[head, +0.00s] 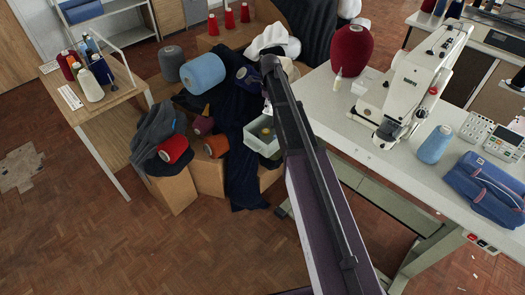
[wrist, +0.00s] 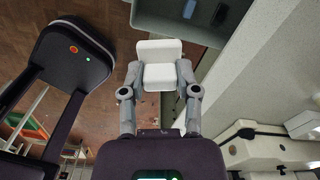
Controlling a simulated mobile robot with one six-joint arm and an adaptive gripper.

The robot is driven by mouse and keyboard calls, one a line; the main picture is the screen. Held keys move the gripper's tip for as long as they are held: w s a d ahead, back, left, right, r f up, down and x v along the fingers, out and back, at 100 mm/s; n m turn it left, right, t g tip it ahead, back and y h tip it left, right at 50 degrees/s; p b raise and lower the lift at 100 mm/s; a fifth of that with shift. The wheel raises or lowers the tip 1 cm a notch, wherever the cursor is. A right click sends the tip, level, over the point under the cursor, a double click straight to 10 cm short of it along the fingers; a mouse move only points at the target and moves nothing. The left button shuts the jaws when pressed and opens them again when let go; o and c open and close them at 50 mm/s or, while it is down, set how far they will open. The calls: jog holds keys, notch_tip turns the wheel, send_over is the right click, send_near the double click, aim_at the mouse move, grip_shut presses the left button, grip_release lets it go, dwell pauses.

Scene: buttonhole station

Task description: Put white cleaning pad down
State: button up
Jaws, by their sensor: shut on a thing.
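The white cleaning pad (wrist: 160,50) is in the wrist view, a rounded white block with a fold or step across it. My gripper (wrist: 159,78) is shut on it, with one grey finger on each side. The pad is held close to the near side of a grey-green bin (wrist: 150,22), which is cut off by the top of the wrist view. In the head view my arm hides most of the gripper, and I cannot make out the pad clearly there.
The pale green bin (head: 254,143) stands beside the white worktable (head: 350,130) in the head view, partly behind my arm. The table carries a sewing machine (head: 405,90), a large red cone (head: 352,48), a blue cone (head: 435,145) and a blue bag (head: 485,188). Boxes with cloth and cones lie left.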

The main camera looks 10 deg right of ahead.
jog(key=shift+a, duration=0.2)
jog(key=shift+a+f+n+b, duration=0.1)
jog(key=shift+f+n+b, duration=0.2)
jog(key=shift+n, duration=0.4)
jog(key=n, duration=0.2)
jog(key=f+n+b, duration=0.1)
jog(key=n+b, duration=0.1)
jog(key=n, duration=0.1)
jog(key=shift+s+a+f+n, duration=0.1)
jog(key=shift+a+f+n, duration=0.1)
jog(key=shift+f+n, duration=0.15)
jog(key=n, duration=0.2)
jog(key=f+n+b, duration=0.1)
jog(key=shift+a+f+n, duration=0.1)
jog(key=shift+n, duration=0.25)
jog(key=n, duration=0.2)
jog(key=f+n, duration=0.1)
jog(key=shift+a+n+b, duration=0.15)
jog(key=shift+n+b, duration=0.25)
jog(key=shift+r, duration=0.1)
notch_tip(320, 180, down, 14)
jog(key=b, duration=1.3)
jog(key=shift+r+b, duration=0.2)
jog(key=shift+b, duration=0.1)
jog(key=shift+f, duration=0.1)
